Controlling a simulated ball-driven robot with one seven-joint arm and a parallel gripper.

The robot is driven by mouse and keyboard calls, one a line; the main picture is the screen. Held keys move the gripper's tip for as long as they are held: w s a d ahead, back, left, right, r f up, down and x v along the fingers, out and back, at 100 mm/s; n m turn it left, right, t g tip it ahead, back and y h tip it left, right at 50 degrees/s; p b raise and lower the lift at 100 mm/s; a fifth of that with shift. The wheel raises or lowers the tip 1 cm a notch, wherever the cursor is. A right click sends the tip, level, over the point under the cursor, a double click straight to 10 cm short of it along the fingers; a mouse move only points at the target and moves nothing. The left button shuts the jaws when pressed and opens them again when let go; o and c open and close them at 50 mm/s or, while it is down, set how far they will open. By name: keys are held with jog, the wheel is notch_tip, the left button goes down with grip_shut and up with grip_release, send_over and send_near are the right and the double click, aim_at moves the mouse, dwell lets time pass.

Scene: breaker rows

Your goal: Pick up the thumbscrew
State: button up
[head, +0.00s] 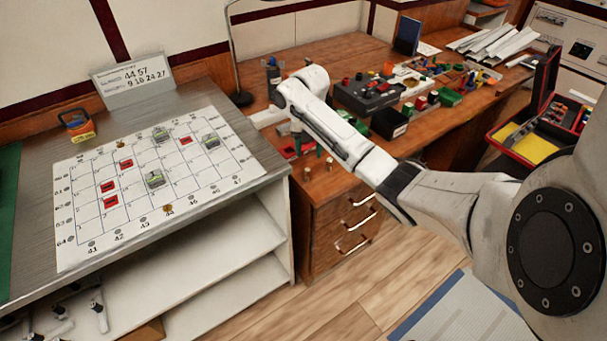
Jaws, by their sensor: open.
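Two small brass-coloured pieces stand near the front left corner of the wooden desk: one (307,173) at the edge and one (329,163) just to its right. Either could be the thumbscrew; they are too small to tell apart.
A grey bench with a gridded sheet (80,220) carrying red and green pieces stands at left. A red piece (290,150) lies by my gripper. A black bin (389,123) and cluttered parts fill the wooden desk (262,106) to the right. An open red toolbox (535,140) is far right.

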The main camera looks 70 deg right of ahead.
aim_at(307, 170)
jog(key=shift+w+a+f+p, duration=0.1)
jog(key=shift+f+p, duration=0.05)
jog(key=shift+f, duration=1.85)
jog(key=shift+w+f+p, duration=0.1)
jog(key=shift+f+p, duration=0.05)
jog(key=shift+f, duration=1.8)
jog(key=shift+c, duration=0.4)
grip_shut()
